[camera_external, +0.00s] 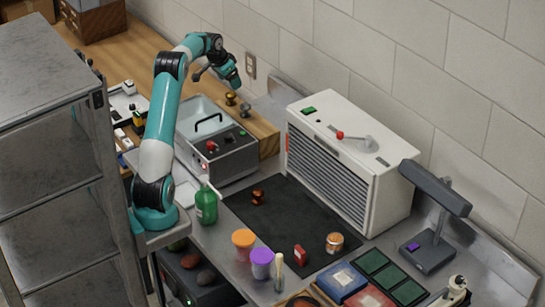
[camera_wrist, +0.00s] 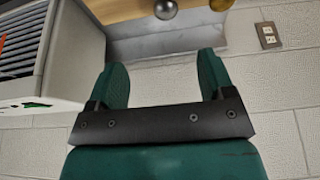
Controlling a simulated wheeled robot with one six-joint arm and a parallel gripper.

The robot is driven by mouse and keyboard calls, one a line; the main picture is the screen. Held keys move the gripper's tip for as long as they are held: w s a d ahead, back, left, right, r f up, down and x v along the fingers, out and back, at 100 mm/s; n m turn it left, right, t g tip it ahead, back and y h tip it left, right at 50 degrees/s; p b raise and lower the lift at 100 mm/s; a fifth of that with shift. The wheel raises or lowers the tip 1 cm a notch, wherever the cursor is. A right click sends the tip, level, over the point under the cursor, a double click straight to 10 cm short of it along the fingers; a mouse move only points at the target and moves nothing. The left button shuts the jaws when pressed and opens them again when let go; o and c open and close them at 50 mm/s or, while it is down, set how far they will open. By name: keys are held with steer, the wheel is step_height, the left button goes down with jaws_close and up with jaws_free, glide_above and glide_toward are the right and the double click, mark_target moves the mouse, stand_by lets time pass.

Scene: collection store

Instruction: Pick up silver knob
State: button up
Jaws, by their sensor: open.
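The silver knob (camera_wrist: 165,9) is a shiny round ball at the top edge of the wrist view, partly cut off. A gold knob (camera_wrist: 221,4) is to its right. In the external view two small knobs stand on the wooden counter; the nearer one (camera_external: 244,110) seems to be the silver one, though its colour looks brownish there. My gripper (camera_wrist: 163,62) is open and empty, with the silver knob beyond its fingertips, roughly in line with the gap. In the external view my gripper (camera_external: 234,78) is above and near the knobs, apart from them.
A wall outlet (camera_external: 251,66) and the block wall (camera_external: 360,60) are close behind. A grey machine with a black handle (camera_external: 225,150) stands in front of the knobs. A large white vented cabinet (camera_external: 340,150) is to the right. A green bottle (camera_external: 206,205) is near my arm's base.

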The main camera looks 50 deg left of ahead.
mark_target(243, 105)
steer(key=p+x, duration=0.3)
steer(key=x, duration=0.8)
steer(key=shift+w+f, duration=0.1)
steer(key=shift+f, duration=0.25)
steer(key=shift+a+p+x, duration=0.2)
steer(key=shift+p+x, duration=0.6)
steer(key=shift+x, duration=0.55)
steer(key=shift+a+p+x, duration=0.2)
steer(key=shift+p+x, duration=0.6)
steer(key=shift+x, duration=0.55)
steer(key=c, duration=1.1)
